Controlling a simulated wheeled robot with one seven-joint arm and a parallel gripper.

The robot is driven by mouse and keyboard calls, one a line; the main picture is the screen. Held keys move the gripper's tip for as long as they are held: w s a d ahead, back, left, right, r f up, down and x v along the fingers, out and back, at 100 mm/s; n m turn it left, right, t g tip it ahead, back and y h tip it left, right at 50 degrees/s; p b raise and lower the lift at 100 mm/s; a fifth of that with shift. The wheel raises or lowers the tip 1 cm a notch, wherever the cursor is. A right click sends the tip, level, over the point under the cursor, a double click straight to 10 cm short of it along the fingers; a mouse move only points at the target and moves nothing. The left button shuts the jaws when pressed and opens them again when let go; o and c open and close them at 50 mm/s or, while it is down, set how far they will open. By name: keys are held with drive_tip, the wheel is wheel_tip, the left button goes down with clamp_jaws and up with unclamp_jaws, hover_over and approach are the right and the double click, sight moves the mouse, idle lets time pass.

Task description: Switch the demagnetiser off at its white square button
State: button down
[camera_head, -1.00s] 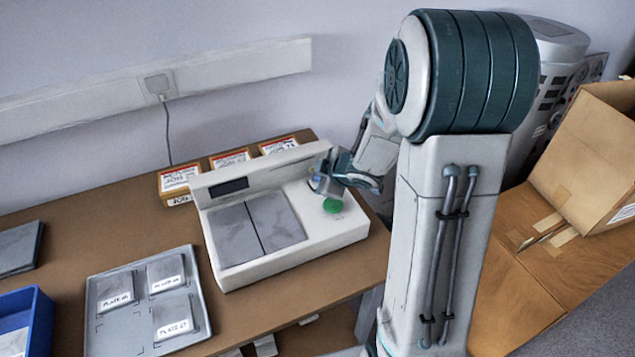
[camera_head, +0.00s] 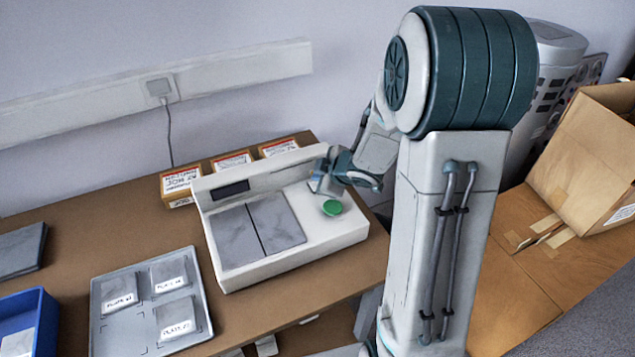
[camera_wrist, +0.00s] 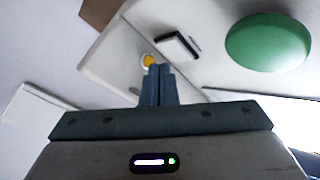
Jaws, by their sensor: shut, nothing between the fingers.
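The demagnetiser (camera_head: 345,236) is a white box on the brown table, with two grey plates on top and a dark display on its raised back. A large green round button (camera_head: 332,208) sits at its right end; it also shows in the wrist view (camera_wrist: 268,42). In the wrist view, the white square button (camera_wrist: 177,45) with a dark edge is just beyond and right of my fingertips. A small yellow round part (camera_wrist: 148,60) is by the tips. My gripper (camera_wrist: 157,68) is shut and empty over the right end; contact cannot be told. In the head view my gripper (camera_head: 317,187) partly hides this area.
Several labelled boxes (camera_head: 232,161) stand behind the demagnetiser. A grey tray (camera_head: 148,304) with labelled plates lies in front left, with a blue bin (camera_head: 40,320) and a dark slab (camera_head: 22,250) further left. An open cardboard box (camera_head: 590,150) is at the right.

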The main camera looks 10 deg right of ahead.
drive_tip(key=shift+r, duration=0.1)
wheel_tip(320, 180, up, 5)
drive_tip(key=p, duration=0.5)
idle(0.6)
